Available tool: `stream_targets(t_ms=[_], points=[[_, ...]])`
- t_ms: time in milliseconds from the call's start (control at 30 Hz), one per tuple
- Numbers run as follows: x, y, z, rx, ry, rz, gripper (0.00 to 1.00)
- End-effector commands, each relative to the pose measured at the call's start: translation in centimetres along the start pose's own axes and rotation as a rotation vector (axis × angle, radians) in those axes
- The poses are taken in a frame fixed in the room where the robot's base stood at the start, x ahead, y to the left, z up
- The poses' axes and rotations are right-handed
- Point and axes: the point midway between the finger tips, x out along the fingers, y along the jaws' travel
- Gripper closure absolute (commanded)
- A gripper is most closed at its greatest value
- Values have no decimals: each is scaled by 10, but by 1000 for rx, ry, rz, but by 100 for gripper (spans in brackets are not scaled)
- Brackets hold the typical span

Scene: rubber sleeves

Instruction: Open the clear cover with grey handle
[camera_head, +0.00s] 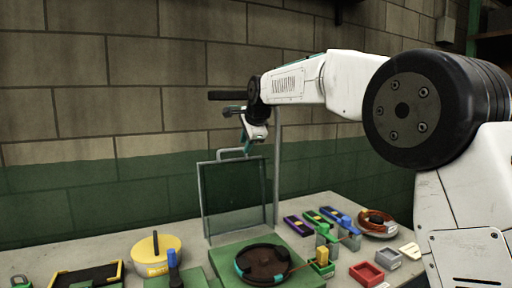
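The clear cover (233,203) is a see-through panel in a thin grey frame. It stands upright at the back of a green base plate (222,257). Its grey handle (233,152) is a small bar at the top edge. My gripper (246,147) reaches in from the right and is just above and beside the handle. The fingers are small and partly hidden here, so I cannot tell whether they touch the handle or how far apart they are. A dark brown round part with teal pieces (263,264) lies on the green plate in front of the cover.
A grey upright post (277,165) stands at the cover's right. A yellow round container (156,252) is on the left. Purple, green and blue blocks, a red tray (366,274) and a coil in a dish (377,223) crowd the right. The brick wall (110,120) is behind.

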Motion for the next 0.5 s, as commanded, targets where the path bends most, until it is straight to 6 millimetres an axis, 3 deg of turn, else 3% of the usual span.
stream_targets(t_ms=[200,500], points=[[-31,34,-1,0,0,-2,70],[-51,58,-1,0,0,-1,70]])
